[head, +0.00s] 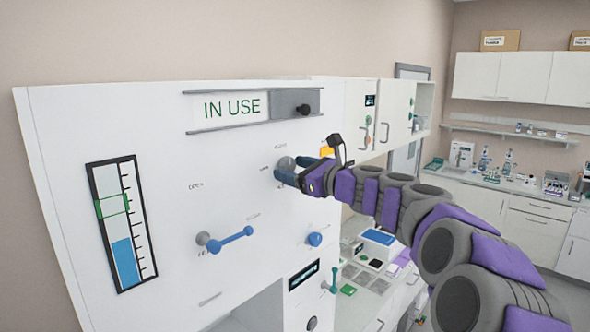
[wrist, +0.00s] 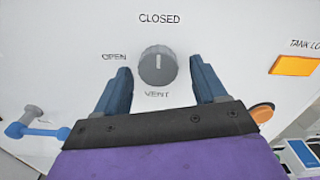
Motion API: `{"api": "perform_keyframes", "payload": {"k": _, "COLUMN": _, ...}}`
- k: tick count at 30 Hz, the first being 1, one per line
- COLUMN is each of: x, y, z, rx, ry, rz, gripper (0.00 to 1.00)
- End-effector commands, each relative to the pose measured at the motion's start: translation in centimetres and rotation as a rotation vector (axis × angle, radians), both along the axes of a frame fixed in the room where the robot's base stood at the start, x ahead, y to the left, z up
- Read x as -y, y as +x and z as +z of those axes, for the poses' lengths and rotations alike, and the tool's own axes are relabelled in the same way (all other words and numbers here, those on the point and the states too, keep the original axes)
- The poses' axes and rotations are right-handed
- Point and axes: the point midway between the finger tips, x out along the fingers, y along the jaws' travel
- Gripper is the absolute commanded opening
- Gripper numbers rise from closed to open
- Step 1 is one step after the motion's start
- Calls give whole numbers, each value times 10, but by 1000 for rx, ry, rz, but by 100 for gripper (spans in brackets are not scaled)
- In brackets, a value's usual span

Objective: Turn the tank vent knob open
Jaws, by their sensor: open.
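The grey vent knob (wrist: 158,66) is on the white panel, centred in the wrist view. Its white mark points up at the word CLOSED; OPEN is printed to its left and VENT below it. My gripper (wrist: 162,84) is open, with one blue finger on each side of the knob and visible gaps between. In the head view, my gripper (head: 284,175) is at the panel and the knob (head: 285,163) is partly hidden behind its fingers.
A blue lever handle (head: 232,239) sticks out at lower left of the knob. A blue knob (head: 314,239) is below. An orange tank light (wrist: 295,65) is to the right. An IN USE sign (head: 231,107) is above, and a level gauge (head: 122,222) is at left.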

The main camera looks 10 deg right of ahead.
Motion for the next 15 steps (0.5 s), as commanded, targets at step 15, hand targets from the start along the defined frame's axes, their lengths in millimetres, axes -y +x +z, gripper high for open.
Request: {"api": "perform_keyframes", "payload": {"k": 15, "x": 0, "y": 0, "z": 0, "rx": 0, "ry": 0, "rz": 0, "gripper": 37}}
